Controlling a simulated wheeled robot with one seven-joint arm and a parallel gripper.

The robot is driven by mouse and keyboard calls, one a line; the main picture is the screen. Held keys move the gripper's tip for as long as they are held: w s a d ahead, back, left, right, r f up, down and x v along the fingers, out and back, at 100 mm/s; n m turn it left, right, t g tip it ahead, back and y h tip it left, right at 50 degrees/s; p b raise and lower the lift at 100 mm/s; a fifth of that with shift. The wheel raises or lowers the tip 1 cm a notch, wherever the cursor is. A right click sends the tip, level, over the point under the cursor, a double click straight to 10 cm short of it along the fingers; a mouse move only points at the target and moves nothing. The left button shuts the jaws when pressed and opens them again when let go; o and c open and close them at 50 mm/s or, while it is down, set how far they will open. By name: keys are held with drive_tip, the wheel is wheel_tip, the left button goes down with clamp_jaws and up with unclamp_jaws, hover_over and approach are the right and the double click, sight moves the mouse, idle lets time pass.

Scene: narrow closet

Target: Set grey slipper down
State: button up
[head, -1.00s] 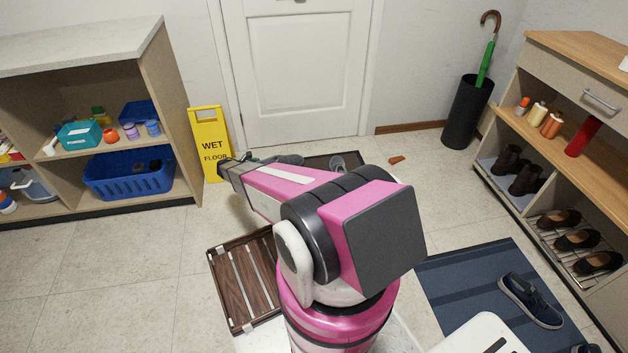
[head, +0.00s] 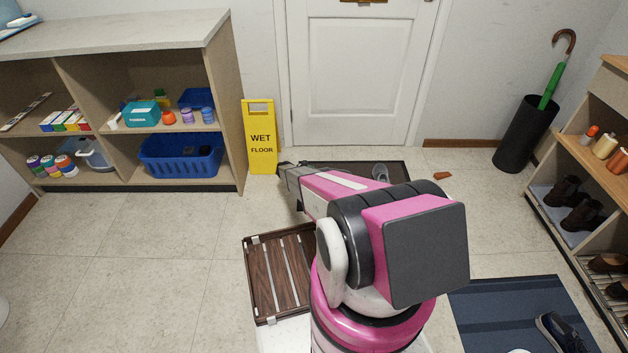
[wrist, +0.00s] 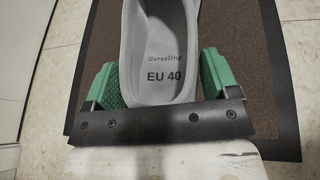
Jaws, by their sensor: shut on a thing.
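The grey slipper (wrist: 163,40), marked "EU 40" on its insole, lies between the green finger pads of my gripper (wrist: 159,72) in the wrist view. My gripper is shut on its heel end; the toe runs out of the top of the picture. Behind the slipper is a dark brown doormat (wrist: 240,50); I cannot tell whether the slipper touches it. In the head view my arm hides most of the held slipper. Another grey slipper (head: 380,172) is on the doormat (head: 399,168) in front of the door.
A yellow wet floor sign (head: 261,138) stands left of the doormat. A brown slatted rack (head: 252,275) is nearer, beside my base. Shelves stand left and right. A black umbrella stand (head: 524,135) is right of the door. Open tiled floor (head: 150,250) lies to the left.

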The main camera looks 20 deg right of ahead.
drive_tip(key=w+f, duration=0.1)
drive_tip(key=w+d+f, duration=0.1)
drive_tip(key=shift+w+d, duration=0.2)
drive_tip(key=shift+w, duration=0.1)
drive_tip(key=shift+f, duration=1.9)
drive_tip(key=o, duration=0.9)
drive_tip(key=shift+o, duration=0.2)
